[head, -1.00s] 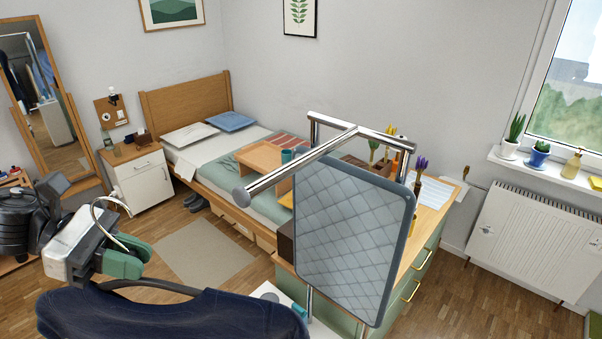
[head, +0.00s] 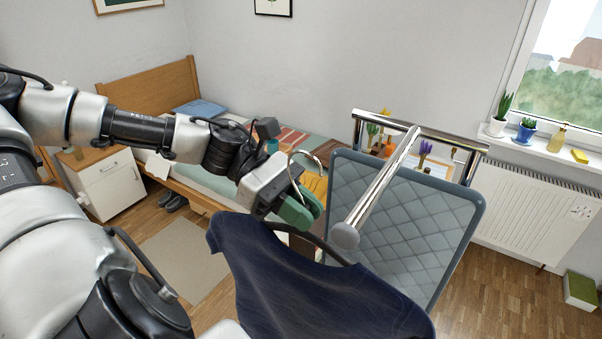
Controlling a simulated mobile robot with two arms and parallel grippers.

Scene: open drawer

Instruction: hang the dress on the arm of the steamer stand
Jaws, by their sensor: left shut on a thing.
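The dark navy dress (head: 310,290) hangs on a hanger with a dark bar and a curved metal hook (head: 310,158). My left gripper (head: 298,212) is shut on the hanger near the base of the hook, with the hook rising above the fingers. The steamer stand has a chrome frame with an arm (head: 385,180) that points toward me and ends in a round grey cap (head: 345,236). The hook is to the left of the arm and apart from it. A quilted grey board (head: 420,225) hangs on the stand behind the arm. My right gripper is not in view.
Behind the stand are a bed (head: 225,180) and a desk with plants and bottles. A white nightstand (head: 108,183) is at the left.

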